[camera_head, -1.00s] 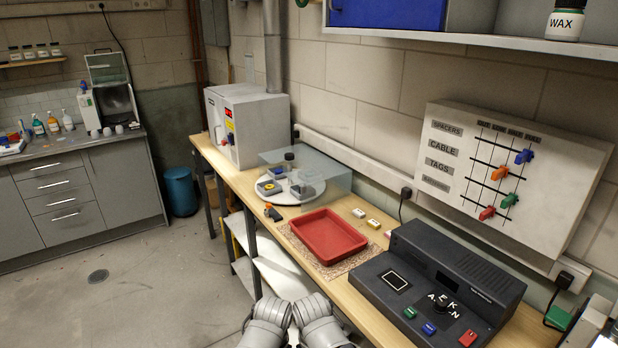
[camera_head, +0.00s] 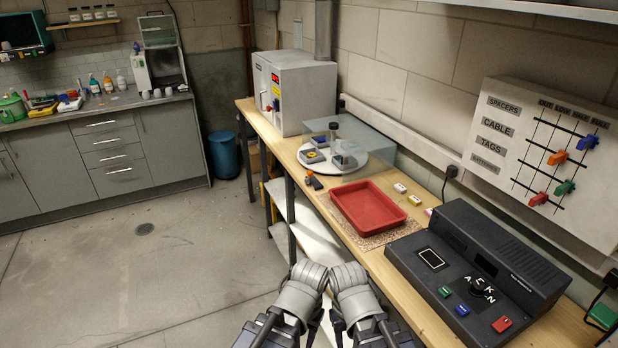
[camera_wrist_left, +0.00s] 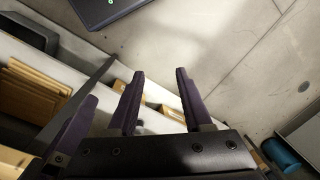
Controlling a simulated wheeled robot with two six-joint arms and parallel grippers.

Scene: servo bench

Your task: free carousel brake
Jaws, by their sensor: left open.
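The carousel, a round white turntable (camera_head: 376,157), stands toward the bench's far end. Small dark blocks (camera_head: 312,156) and a dark post lie on it, partly behind a clear cover (camera_head: 366,131). A small orange and black piece (camera_head: 314,182) lies before it on the bench; I cannot tell whether it is the brake. In the left wrist view my left gripper (camera_wrist_left: 157,85) is open and empty, over floor and lower shelves. Another dark purple finger (camera_wrist_left: 75,130) shows left of it; it seems to be my right gripper's, its other finger hidden. Both are far from the carousel.
A red tray (camera_head: 405,224) and a dark console (camera_head: 455,280) stand on the bench (camera_head: 405,285) nearer me. A grey cabinet (camera_head: 307,95) stands beyond the carousel. A wall board (camera_head: 510,170) carries coloured sliders. The floor (camera_head: 200,265) left of the bench is clear.

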